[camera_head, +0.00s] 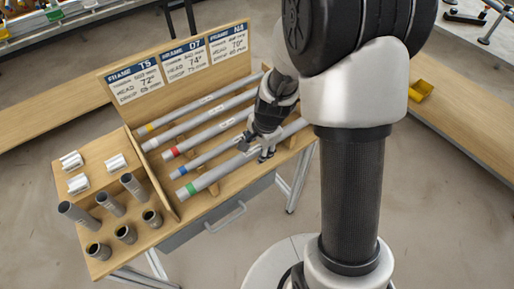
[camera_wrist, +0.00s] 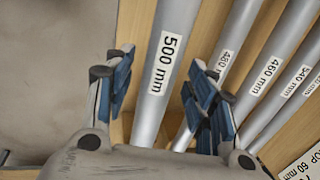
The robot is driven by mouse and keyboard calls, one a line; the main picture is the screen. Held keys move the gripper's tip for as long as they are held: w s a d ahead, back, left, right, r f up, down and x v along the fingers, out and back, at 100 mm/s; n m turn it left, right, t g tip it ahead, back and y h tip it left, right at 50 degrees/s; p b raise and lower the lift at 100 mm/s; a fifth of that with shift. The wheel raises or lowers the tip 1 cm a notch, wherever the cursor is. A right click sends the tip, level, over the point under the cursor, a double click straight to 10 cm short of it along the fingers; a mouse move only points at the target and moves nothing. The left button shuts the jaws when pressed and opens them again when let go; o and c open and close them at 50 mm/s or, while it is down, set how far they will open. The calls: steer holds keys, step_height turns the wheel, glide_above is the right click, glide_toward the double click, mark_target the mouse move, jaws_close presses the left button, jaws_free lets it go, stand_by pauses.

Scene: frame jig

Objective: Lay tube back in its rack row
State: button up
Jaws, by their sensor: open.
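A long grey tube labelled 500 mm (camera_wrist: 165,62) runs between the spread blue-padded fingers of my gripper (camera_wrist: 160,78) in the wrist view. Gaps show on both sides of it. In the head view my gripper (camera_head: 258,147) is over the front tube, which has a green band (camera_head: 190,188) and lies along the front of the wooden rack (camera_head: 222,196). Behind it lie tubes with a blue band (camera_head: 181,171), a red band (camera_head: 171,153) and a yellow band (camera_head: 150,128).
Neighbouring tubes labelled 480 mm (camera_wrist: 226,60) and 460 mm (camera_wrist: 265,76) lie close to the right finger. Sign boards (camera_head: 184,58) stand behind the rack. Short upright cylinders (camera_head: 125,233) and white pieces (camera_head: 78,184) are at the left. A drawer handle (camera_head: 228,218) sticks out in front.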

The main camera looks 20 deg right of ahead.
steer(key=s+a+r+n+t, duration=0.1)
steer(key=s+r+n, duration=0.3)
steer(key=r, duration=0.6)
steer(key=s+a+r+n, duration=0.1)
steer(key=s+r+n, duration=0.2)
steer(key=s+r, duration=0.5)
steer(key=s+r+n+t, duration=0.1)
steer(key=s+r+n, duration=0.4)
steer(key=s+n, duration=0.2)
steer(key=s, duration=0.2)
steer(key=shift+s+h, duration=0.4)
